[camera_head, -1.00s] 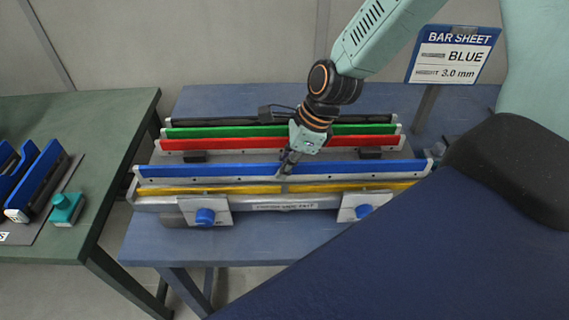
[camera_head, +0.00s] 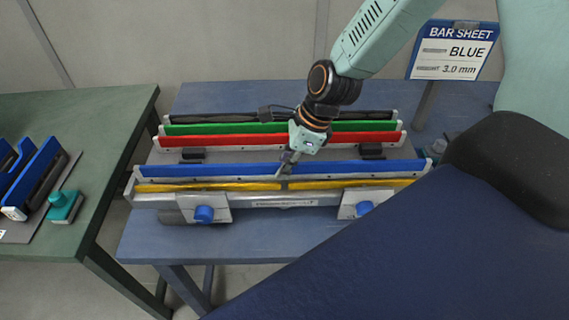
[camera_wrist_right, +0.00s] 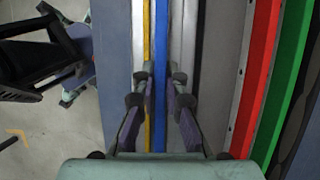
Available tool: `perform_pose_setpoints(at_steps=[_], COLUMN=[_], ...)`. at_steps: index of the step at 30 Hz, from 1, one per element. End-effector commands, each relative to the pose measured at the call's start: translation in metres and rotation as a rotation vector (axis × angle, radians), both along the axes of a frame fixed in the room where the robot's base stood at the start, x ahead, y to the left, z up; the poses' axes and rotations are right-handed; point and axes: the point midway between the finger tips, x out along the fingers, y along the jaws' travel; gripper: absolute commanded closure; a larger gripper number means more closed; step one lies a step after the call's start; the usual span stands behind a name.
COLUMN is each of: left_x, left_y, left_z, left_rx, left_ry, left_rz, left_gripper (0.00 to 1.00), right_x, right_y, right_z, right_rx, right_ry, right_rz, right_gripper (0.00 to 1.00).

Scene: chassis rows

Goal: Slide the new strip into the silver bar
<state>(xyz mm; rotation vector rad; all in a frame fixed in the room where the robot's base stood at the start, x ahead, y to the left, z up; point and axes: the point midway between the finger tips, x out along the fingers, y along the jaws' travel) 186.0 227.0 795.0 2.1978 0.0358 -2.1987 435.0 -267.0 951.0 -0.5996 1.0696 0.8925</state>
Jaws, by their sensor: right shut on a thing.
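The long silver bar (camera_head: 255,203) lies across the blue table, with yellow strip pieces (camera_head: 230,187) along its top. The blue strip (camera_head: 215,170), the task's new strip by the sign, stands upright lengthwise just behind the yellow. My right gripper (camera_head: 285,170) comes down from above onto the middle of the blue strip. In the right wrist view, the fingers (camera_wrist_right: 160,90) straddle the blue strip (camera_wrist_right: 160,50), shut on it. I cannot tell how deep the strip's lower edge sits in the bar. My left gripper is not in view.
Red (camera_head: 240,141), green (camera_head: 215,129) and black (camera_head: 225,119) strips stand in rows behind. Two clamp plates with blue knobs (camera_head: 204,214) are on the bar's front. A sign (camera_head: 455,50) reads BLUE, 3.0 mm. A green table (camera_head: 75,125) stands at left.

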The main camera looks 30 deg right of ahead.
Motion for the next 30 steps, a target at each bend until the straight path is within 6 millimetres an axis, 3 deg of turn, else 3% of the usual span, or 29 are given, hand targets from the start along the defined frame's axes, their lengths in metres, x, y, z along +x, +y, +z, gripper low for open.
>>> perform_pose_setpoints(at_steps=[10,11,20,30], left_x=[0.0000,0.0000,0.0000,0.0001], left_y=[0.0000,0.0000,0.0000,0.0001], left_z=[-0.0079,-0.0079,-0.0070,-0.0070], left_rx=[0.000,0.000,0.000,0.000], left_ry=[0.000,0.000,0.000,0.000], left_rz=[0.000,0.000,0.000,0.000], left_gripper=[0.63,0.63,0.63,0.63], right_x=[0.0006,0.0006,0.0003,-0.0004], right_y=[-0.0001,-0.0001,-0.0001,0.0000], right_z=[-0.0094,-0.0095,-0.0088,-0.0087], right_rx=[-0.001,-0.001,-0.001,0.000], right_ry=[-0.002,-0.002,-0.001,0.001], right_rz=[0.001,0.001,0.001,0.000], right_gripper=[1.00,0.88,0.63,0.63])
